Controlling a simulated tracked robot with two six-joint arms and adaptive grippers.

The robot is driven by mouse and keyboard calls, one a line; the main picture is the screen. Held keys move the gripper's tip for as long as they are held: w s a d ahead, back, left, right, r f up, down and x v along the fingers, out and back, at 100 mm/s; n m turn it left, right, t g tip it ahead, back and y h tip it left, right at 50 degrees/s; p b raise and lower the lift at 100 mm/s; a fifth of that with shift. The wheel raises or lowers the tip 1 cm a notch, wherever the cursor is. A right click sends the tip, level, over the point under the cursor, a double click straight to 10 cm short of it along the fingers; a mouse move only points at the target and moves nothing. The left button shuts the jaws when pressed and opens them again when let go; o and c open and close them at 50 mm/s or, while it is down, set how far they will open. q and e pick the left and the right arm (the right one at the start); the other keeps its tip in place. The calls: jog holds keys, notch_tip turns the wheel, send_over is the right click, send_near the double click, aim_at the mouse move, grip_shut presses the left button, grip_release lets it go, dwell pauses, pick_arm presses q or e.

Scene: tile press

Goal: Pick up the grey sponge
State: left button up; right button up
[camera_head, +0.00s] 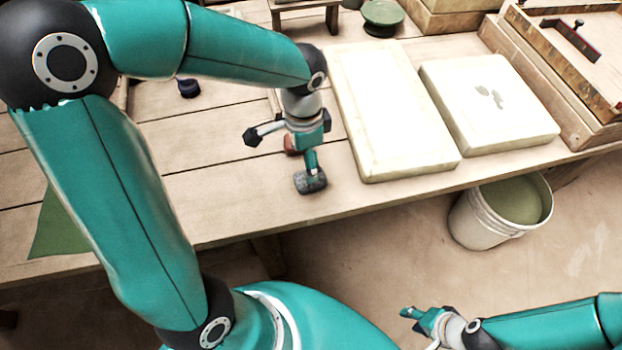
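The grey sponge (311,183) shows as a small dark grey, speckled block near the front edge of the wooden table. My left gripper (281,157) is over the table with its fingers spread wide and nothing seen between them. One finger points left, and the other comes down at the sponge's top edge; I cannot tell whether it touches. My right gripper (420,320) is low at the bottom of the view, in front of the table and far from the sponge. It is small, and its finger gap is unclear.
A long pale slab (390,110) and a shorter pale slab (490,105) lie right of the sponge. A white bucket (480,220) stands on the floor. A small reddish object (291,146) is partly hidden behind my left gripper. A dark purple item (188,88) sits farther left.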

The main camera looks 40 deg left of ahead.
aim_at(299, 177)
pick_arm(q)
notch_tip(299, 177, down, 2)
jog(key=shift+f, duration=0.1)
jog(key=shift+w+d+f+b, duration=0.1)
jog(key=shift+d+f+b, duration=0.05)
jog(key=shift+f, duration=0.75)
jog(key=shift+w+d+f+b, duration=0.1)
jog(key=shift+d+f+b, duration=0.05)
jog(key=shift+f, duration=0.8)
jog(key=shift+w+d+f+b, duration=0.1)
jog(key=shift+d+f+b, duration=0.05)
jog(key=shift+f, duration=0.75)
jog(key=c, duration=1)
